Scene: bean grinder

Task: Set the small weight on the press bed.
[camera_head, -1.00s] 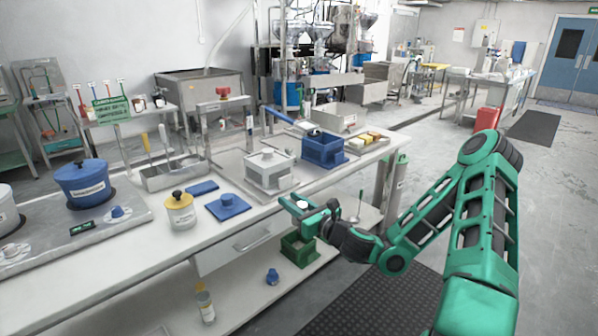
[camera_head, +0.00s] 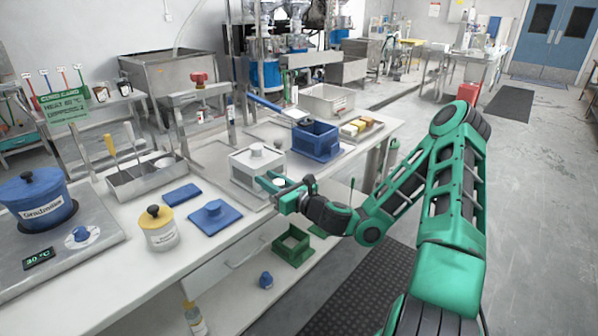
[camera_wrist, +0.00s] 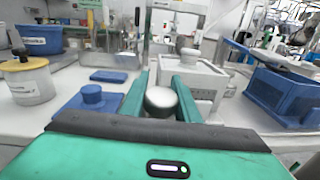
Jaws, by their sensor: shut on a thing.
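My gripper (camera_head: 276,186) is shut on a small pale round-topped weight (camera_wrist: 160,99), which sits between the green fingers in the wrist view. In the head view the weight (camera_head: 279,183) is partly hidden by the fingers. My gripper is in front of a white box (camera_head: 243,172) with a round knob on top, near the counter's front edge. A metal press-like frame with a red knob (camera_head: 199,78) stands farther back on the counter. I cannot tell for sure which surface is the press bed; a grey plate (camera_head: 210,155) lies in front of the frame.
A blue box with a lever (camera_head: 316,139) stands right of the white box. A green open box (camera_head: 292,246) is on the lower shelf.

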